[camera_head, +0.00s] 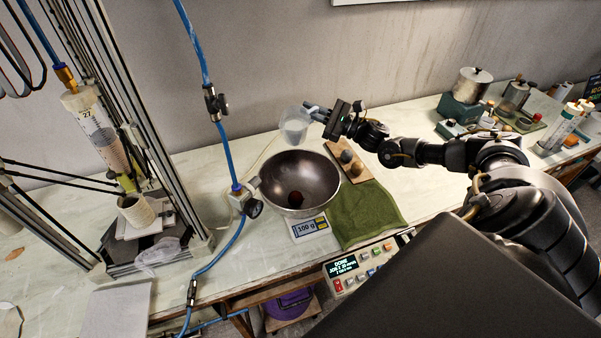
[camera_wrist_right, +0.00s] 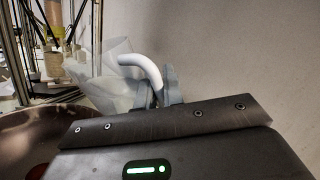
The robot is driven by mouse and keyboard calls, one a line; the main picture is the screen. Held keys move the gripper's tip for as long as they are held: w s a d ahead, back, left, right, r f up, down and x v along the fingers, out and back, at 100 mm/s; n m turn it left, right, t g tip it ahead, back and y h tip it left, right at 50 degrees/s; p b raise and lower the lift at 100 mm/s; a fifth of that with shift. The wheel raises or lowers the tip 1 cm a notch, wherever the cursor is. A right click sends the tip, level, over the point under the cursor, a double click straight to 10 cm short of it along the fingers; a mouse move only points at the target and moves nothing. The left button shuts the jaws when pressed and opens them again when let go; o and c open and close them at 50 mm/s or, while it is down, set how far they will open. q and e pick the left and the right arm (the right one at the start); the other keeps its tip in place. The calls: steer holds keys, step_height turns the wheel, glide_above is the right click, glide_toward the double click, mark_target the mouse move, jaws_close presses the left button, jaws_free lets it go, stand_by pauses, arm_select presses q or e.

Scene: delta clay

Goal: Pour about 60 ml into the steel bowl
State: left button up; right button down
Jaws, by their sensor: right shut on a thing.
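The steel bowl (camera_head: 272,183) stands on a scale with a small display (camera_head: 310,227), near the middle of the bench. A dark reddish spot shows at its bottom. My right gripper (camera_head: 317,112) is shut on a translucent jug (camera_head: 294,127), held above the bowl's back rim. In the right wrist view, the jug (camera_wrist_right: 108,80) shows its pale curved handle in the fingers (camera_wrist_right: 165,92), and the bowl (camera_wrist_right: 25,125) lies below left. The jug looks somewhat tilted there; I cannot tell how full it is. No stream shows. My left gripper is out of view.
A green towel (camera_head: 365,213) and a board (camera_head: 357,174) with round lumps lie right of the bowl. A blue hose (camera_head: 228,150) with a valve hangs close at left, before a tall metal frame (camera_head: 163,150). A control box (camera_head: 361,266) sits at the front edge.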

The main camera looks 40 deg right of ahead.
mark_target(305, 115)
steer(key=shift+s+a+r+n+y, duration=0.35)
steer(key=shift+s+r+n+y, duration=0.1)
steer(key=shift+r+n, duration=0.3)
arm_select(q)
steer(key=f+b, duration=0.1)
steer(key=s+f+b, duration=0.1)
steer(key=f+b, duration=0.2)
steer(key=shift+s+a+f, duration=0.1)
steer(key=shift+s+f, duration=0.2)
arm_select(e)
steer(key=f+n+y, duration=0.1)
steer(key=n, duration=0.1)
steer(key=s+f+n, duration=0.1)
steer(key=n, duration=0.1)
steer(key=shift+s+a+y, duration=0.1)
steer(key=shift+a+y, duration=0.25)
steer(key=shift+a, duration=0.05)
arm_select(q)
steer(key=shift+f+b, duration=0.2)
steer(key=shift+b, duration=0.3)
arm_select(e)
steer(key=shift+n+y, duration=0.3)
steer(key=shift+n, duration=0.15)
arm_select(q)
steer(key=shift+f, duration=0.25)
arm_select(e)
steer(key=shift+s, duration=0.1)
